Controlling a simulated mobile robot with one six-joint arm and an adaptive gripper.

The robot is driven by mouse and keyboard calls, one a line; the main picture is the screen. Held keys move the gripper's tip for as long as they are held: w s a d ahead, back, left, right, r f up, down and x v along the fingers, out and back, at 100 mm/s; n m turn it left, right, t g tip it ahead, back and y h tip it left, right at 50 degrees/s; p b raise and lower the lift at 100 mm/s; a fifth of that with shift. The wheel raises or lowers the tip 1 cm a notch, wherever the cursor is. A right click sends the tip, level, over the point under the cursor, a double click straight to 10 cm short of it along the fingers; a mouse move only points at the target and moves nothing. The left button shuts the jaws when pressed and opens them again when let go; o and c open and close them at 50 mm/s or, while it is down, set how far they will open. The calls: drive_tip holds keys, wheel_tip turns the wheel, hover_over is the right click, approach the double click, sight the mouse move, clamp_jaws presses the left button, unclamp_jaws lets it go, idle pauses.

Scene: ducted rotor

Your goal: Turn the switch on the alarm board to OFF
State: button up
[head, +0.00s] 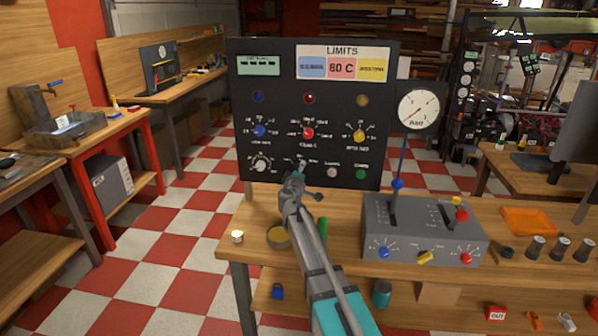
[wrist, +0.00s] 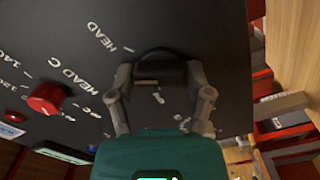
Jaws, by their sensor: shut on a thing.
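The alarm board is the upright black panel (head: 285,75) headed LIMITS, at the back of the bench in the head view. It also fills much of the wrist view (wrist: 75,30). My gripper (head: 297,178) is at the panel's lower middle, below the red knob (head: 308,133). In the wrist view my gripper (wrist: 160,78) has a finger on each side of a dark switch handle (wrist: 158,70) and is shut on it. In the head view the gripper covers most of this switch. Its setting and an OFF mark cannot be read.
The panel also bears a blue knob (head: 260,130), a yellow knob (head: 359,135), a white knob (head: 262,165) and a green button (head: 361,174). To the right stand a grey lever box (head: 430,232) and a round gauge (head: 418,109). A round tin (head: 278,238) stands beside my arm.

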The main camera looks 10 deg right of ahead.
drive_tip(key=shift+n, duration=2.6)
drive_tip(key=o, duration=1.1)
drive_tip(key=shift+o, duration=0.2)
drive_tip(key=shift+s, duration=0.1)
drive_tip(key=v, duration=1.1)
drive_tip(key=shift+s, duration=0.35)
drive_tip(key=shift+s+a, duration=0.1)
drive_tip(key=shift+a, duration=0.05)
